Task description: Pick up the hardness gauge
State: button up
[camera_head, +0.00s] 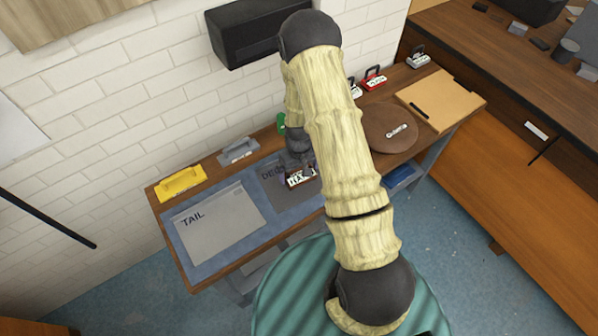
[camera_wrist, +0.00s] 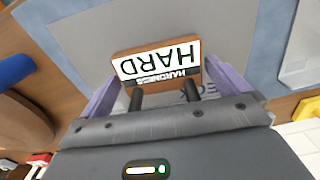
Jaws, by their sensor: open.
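The hardness gauge (camera_wrist: 160,65) is a small brown block with a white label reading "HARD" and a black strip reading "HARDNESS", upside down in the wrist view. In the head view the small labelled block (camera_head: 299,181) lies on the dark grey sheet, partly hidden by my arm. My gripper (camera_wrist: 163,78) is open, with one purple finger on each side of the gauge. Two dark prongs reach toward the label's lower edge; I cannot tell if they belong to the gauge. In the head view my gripper (camera_head: 298,160) is just above the block, its fingers hardly visible.
The bench holds a grey "TAIL" sheet (camera_head: 222,224), a yellow handled block (camera_head: 181,184), a grey handled block (camera_head: 239,152), a round brown disc (camera_head: 388,127) and a tan board (camera_head: 440,100). A red handled block (camera_head: 373,80) stands near the wall. A blue bin (camera_head: 402,178) is by the front edge.

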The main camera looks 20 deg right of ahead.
aim_at(299, 173)
jog(key=shift+f, duration=0.65)
jog(key=c, duration=0.9)
jog(key=shift+c, duration=0.2)
jog(key=shift+r, duration=0.1)
notch_tip(299, 173, up, 10)
jog(key=b, duration=0.2)
